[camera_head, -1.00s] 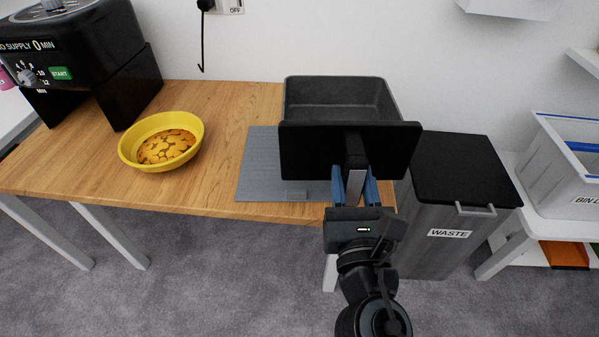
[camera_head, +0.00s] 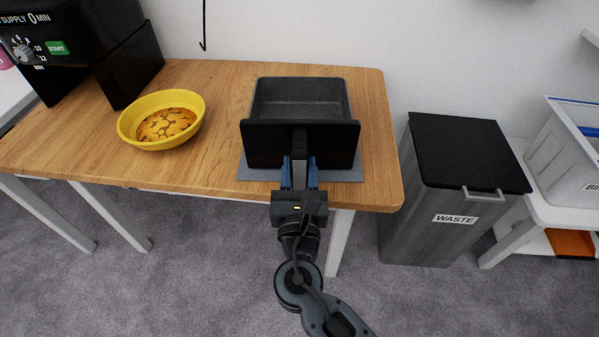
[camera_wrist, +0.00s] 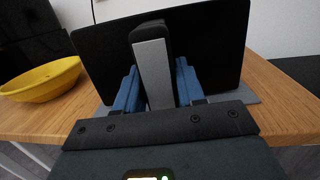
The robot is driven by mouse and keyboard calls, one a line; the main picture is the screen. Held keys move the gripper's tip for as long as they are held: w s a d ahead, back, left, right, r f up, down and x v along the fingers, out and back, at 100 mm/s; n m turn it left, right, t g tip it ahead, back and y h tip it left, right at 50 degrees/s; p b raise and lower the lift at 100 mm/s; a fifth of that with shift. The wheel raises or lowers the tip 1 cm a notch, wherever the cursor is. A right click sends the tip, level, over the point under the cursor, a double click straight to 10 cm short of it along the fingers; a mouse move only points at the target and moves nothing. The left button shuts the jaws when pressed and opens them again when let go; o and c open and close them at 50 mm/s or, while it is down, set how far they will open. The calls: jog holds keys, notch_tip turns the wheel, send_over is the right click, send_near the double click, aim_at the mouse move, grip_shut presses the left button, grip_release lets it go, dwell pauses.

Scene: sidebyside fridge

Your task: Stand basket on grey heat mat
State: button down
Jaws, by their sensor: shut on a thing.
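The basket (camera_head: 302,97) is a dark grey open bin with a black front panel (camera_head: 268,144) and a handle facing me. It is upright and looks empty. My gripper (camera_head: 299,172) is shut on the handle (camera_wrist: 153,72), one blue finger on each side. The basket is over the grey heat mat (camera_head: 345,175), covering most of it. The mat's front strip shows below the panel, and a corner shows in the wrist view (camera_wrist: 247,96). I cannot tell whether the basket's bottom touches the mat.
A yellow bowl (camera_head: 125,130) with orange-brown pieces stands left on the wooden table (camera_head: 215,110). A black appliance (camera_head: 125,55) is at the far left. A grey waste bin (camera_head: 410,215) with a black lid stands beyond the table's right edge.

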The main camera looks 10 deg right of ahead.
jog(key=shift+f, duration=0.3)
jog(key=c, duration=0.7)
grip_release()
jog(key=shift+r, duration=0.1)
jog(key=b+v, duration=0.1)
jog(key=v, duration=1.1)
jog(key=s+d+f+m+g+y, duration=0.2)
jog(key=s+d+f+m+g, duration=0.1)
jog(key=s+d+f+m, duration=0.3)
jog(key=s+d+f+m+g+y, duration=0.25)
jog(key=s+d+f+m, duration=0.2)
jog(key=s, duration=0.35)
jog(key=s+d+r+m, duration=0.1)
jog(key=s+r+m, duration=0.3)
jog(key=m, duration=0.3)
jog(key=s+d+r+m+t, duration=0.1)
jog(key=s+d+r+m, duration=0.1)
jog(key=s+r+m, duration=0.3)
jog(key=s+d+r+m, duration=0.2)
jog(key=s+r+m, duration=0.3)
jog(key=m, duration=0.6)
jog(key=shift+s+d+r+t+h, duration=0.1)
jog(key=shift+r+t+h, duration=0.1)
jog(key=shift+r, duration=0.3)
jog(key=shift+s+d+r+t+h, duration=0.1)
jog(key=shift+r+t, duration=0.05)
jog(key=shift+r, duration=0.4)
